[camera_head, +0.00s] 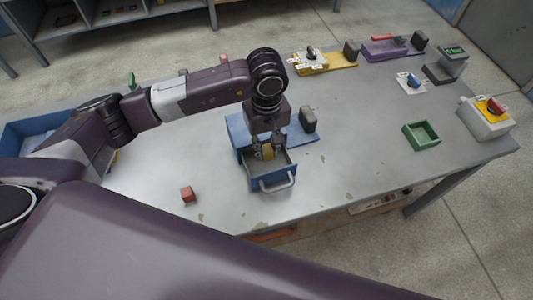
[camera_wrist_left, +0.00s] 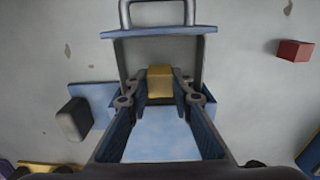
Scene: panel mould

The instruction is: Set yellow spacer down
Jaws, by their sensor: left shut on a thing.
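The yellow spacer (camera_wrist_left: 160,82) is a small yellow block between the fingertips of my left gripper (camera_head: 266,152). The gripper points down and is shut on it. The spacer also shows in the head view (camera_head: 268,152), partly covered by the fingers. It is over or inside the open drawer of a blue box (camera_head: 240,128); I cannot tell whether it touches the drawer floor. The drawer (camera_head: 255,184) has a grey handle at its front, and the handle also shows at the top of the left wrist view (camera_wrist_left: 158,12). My right gripper is not in view.
A red block (camera_head: 187,194) lies on the grey table left of the drawer. A dark block on a blue plate (camera_head: 308,120) is right of the box. The front right table is clear.

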